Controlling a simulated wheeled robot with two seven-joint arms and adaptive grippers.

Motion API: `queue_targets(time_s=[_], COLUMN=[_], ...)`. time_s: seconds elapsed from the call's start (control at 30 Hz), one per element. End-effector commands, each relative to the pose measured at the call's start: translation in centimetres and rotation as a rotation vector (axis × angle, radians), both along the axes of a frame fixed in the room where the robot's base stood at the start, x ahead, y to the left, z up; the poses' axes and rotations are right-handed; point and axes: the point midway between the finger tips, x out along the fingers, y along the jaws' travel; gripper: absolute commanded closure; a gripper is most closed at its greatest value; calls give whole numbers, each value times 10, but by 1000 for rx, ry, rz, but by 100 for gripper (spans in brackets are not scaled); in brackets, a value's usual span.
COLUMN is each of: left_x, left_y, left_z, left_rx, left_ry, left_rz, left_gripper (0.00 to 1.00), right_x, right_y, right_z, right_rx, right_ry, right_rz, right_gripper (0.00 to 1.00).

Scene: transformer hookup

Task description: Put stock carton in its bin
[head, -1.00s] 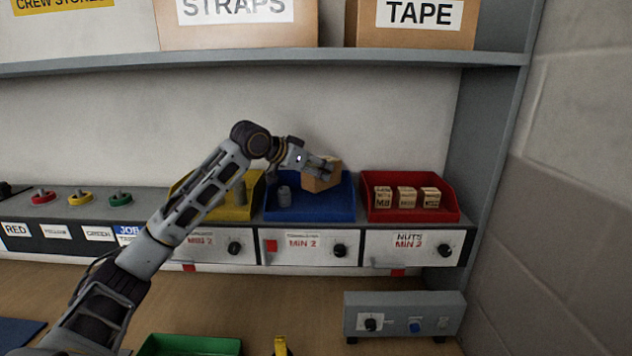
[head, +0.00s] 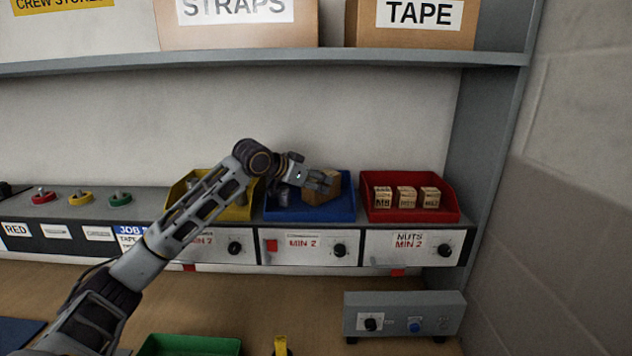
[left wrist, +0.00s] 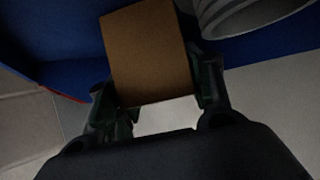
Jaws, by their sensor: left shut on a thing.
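The brown stock carton (head: 321,189) is at the blue bin (head: 310,212) on the shelf, low in its right half. It also shows in the left wrist view (left wrist: 150,52), between the fingers. My left gripper (head: 326,181) is shut on the carton from its left side. I cannot tell whether the carton touches the bin floor. A grey cylindrical part (head: 284,194) sits in the blue bin left of the carton, partly hidden by my gripper. It shows as a ribbed grey end in the wrist view (left wrist: 245,12). My right gripper is not in view.
A red bin (head: 410,214) with small cartons (head: 406,197) stands to the right. A yellow bin (head: 236,212) is to the left, partly behind my arm. An upper shelf (head: 300,61) with large boxes is above. A grey control box (head: 404,315) stands on the worktop below.

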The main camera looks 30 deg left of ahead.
Motion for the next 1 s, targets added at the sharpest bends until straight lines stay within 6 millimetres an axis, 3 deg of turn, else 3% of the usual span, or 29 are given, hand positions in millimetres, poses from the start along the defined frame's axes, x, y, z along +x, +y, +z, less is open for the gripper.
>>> queue_targets(time_s=[0.03,0.2,0.67,1.0], left_x=[0,0,0,-23], left_y=[0,0,0,9], left_z=[-1,-1,2,15], left_rx=[0,0,0,2], left_ry=[0,0,0,-1], left_rz=[0,0,0,1], left_gripper=[47,27,27,27], right_x=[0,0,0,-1], right_y=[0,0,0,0], right_z=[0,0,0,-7], right_rx=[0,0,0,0], right_ry=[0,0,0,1], right_rz=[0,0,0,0], right_gripper=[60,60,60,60])
